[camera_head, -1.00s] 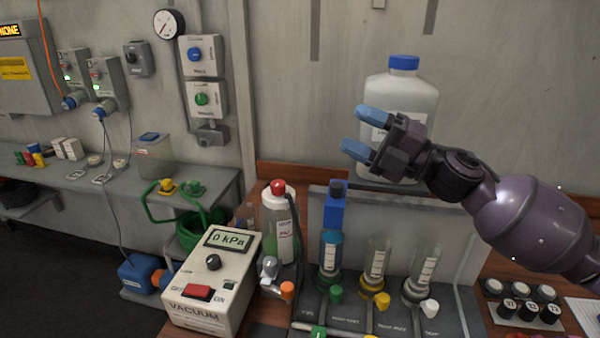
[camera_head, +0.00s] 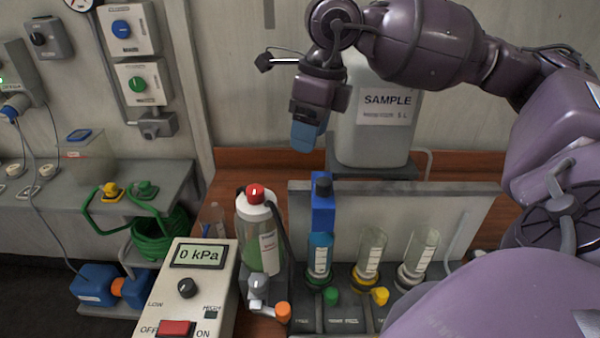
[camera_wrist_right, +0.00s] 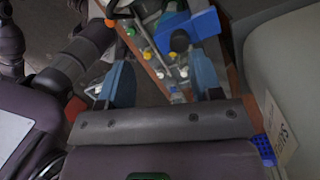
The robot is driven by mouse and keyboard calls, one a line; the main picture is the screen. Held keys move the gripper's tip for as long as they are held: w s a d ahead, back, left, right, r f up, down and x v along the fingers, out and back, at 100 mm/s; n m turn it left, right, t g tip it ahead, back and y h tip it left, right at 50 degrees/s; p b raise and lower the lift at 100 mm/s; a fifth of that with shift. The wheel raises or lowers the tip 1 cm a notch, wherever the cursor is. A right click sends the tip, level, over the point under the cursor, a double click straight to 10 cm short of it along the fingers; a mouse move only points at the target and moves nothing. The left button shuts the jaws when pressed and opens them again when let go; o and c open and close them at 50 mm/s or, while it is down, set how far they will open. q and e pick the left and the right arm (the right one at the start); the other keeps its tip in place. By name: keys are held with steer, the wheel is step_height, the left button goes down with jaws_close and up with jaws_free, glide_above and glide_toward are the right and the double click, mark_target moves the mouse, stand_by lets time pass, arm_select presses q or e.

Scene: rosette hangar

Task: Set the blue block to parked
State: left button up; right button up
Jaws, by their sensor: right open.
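My left gripper is not in view.
A large white sample bottle (camera_head: 378,120) stands behind my right gripper. A red-capped bottle (camera_head: 258,235) and a vacuum box (camera_head: 190,285) reading 0 kPa stand to the left. Two more clear tubes (camera_head: 370,255) stand right of the block, before a grey panel (camera_head: 450,215).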

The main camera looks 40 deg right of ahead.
mark_target(324, 180)
steer(key=shift+m+g+h, duration=0.4)
steer(key=shift+h, duration=0.5)
steer(key=f, duration=0.3)
steer(key=s+d+f, duration=0.1)
steer(key=f, duration=0.3)
steer(key=d+f+p, duration=0.1)
steer(key=f, duration=0.3)
steer(key=shift+s+d, duration=0.15)
steer(key=shift+d, duration=0.1)
steer(key=shift+c, duration=0.2)
jaws_close()
